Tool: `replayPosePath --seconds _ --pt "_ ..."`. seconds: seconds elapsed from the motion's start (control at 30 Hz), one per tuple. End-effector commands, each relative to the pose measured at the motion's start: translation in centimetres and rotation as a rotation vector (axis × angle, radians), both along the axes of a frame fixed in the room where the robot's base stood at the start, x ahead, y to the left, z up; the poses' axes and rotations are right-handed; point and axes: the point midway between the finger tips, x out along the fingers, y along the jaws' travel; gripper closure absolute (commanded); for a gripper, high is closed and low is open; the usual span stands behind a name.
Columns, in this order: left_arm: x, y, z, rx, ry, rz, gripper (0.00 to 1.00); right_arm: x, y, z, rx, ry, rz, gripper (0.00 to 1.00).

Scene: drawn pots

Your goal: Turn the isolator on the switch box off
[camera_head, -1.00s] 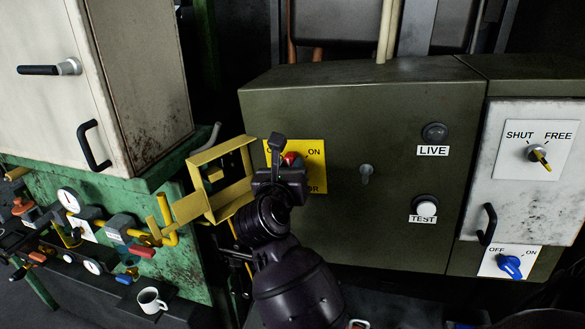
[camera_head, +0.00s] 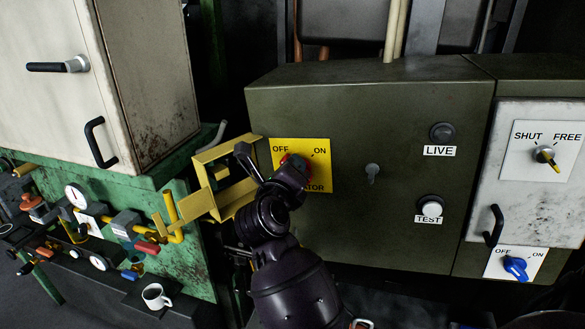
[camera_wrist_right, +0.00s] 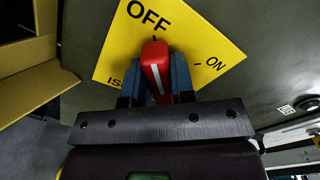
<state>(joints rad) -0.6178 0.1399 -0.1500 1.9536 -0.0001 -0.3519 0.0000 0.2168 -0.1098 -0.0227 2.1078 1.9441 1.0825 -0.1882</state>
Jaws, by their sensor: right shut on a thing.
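The isolator is a red handle with a white stripe (camera_wrist_right: 153,65), set on a yellow plate (camera_head: 318,176) marked OFF and ON. The plate is on the front of the olive switch box (camera_head: 400,120). My right gripper (camera_wrist_right: 158,78) is shut on the red handle, with a blue-grey finger on each side. In the right wrist view the handle's tip points at the tick by OFF, away from the ON tick. In the head view my right gripper (camera_head: 287,166) covers most of the handle and part of the plate's lettering. My left gripper is not in view.
A yellow open frame (camera_head: 212,158) stands close left of my right gripper. A mug (camera_head: 156,297) stands lower left.

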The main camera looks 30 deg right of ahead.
Motion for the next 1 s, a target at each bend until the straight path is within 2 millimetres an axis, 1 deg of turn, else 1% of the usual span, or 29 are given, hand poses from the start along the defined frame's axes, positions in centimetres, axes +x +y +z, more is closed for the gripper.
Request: replayPosePath --seconds 0.57,0.6,0.73,1.0 --pt "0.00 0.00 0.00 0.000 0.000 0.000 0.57 0.01 0.02 -0.17 -0.019 0.026 0.000 1.00" --pt "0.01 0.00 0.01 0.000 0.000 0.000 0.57 0.01 0.02 -0.17 -0.019 0.026 0.000 0.72" --pt "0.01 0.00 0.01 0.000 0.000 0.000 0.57 0.01 0.02 -0.14 -0.019 0.026 0.000 0.52" --pt "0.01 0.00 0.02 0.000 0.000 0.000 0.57 0.02 0.03 -0.07 -0.018 0.024 0.000 0.51"
